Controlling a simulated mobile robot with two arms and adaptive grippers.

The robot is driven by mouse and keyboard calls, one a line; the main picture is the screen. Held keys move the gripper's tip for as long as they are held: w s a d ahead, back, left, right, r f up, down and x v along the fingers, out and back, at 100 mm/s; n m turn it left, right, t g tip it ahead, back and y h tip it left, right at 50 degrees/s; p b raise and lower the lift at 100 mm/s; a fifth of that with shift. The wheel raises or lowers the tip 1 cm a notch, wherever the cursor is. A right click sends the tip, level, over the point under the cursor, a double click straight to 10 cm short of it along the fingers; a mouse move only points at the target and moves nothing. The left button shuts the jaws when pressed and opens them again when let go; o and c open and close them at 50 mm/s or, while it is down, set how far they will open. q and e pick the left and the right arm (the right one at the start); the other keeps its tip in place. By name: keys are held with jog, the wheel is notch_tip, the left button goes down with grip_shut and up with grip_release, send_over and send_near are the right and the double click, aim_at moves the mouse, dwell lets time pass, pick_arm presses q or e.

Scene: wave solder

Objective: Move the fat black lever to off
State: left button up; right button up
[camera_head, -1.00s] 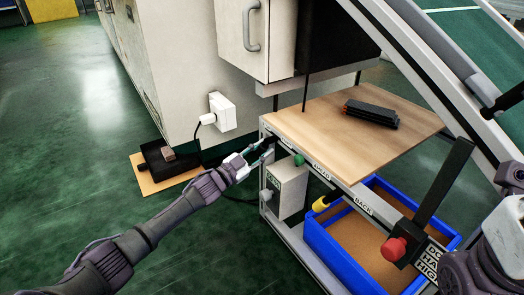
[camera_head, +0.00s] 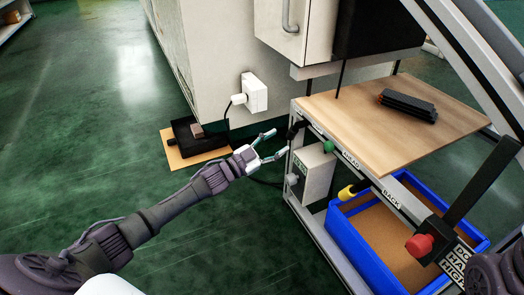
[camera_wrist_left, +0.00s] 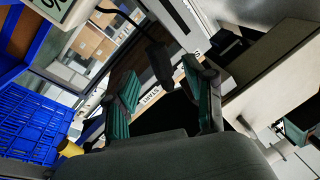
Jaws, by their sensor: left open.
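The fat black lever (camera_head: 297,129) sticks out at the near left corner of the workbench, just beyond the fingertips of my left gripper (camera_head: 280,143). My left gripper is open and empty. In the left wrist view, the black lever (camera_wrist_left: 159,62) appears beyond and between the two green-padded fingers (camera_wrist_left: 158,92), apart from them as far as I can tell. Small labels, one reading START, sit along the bench edge beside it. I cannot read the lever's own setting. My right gripper is out of view.
The wooden bench top (camera_head: 370,125) carries black bars (camera_head: 408,105). Below its edge are a green knob (camera_head: 329,146), a grey box (camera_head: 316,172), a yellow-tipped handle (camera_head: 347,192) and a blue crate (camera_head: 352,246). A red knob (camera_head: 419,244) sits right. The floor at left is clear.

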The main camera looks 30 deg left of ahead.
pick_arm(q)
jog(key=v, duration=0.6)
jog(key=shift+a, duration=0.1)
dwell(0.3)
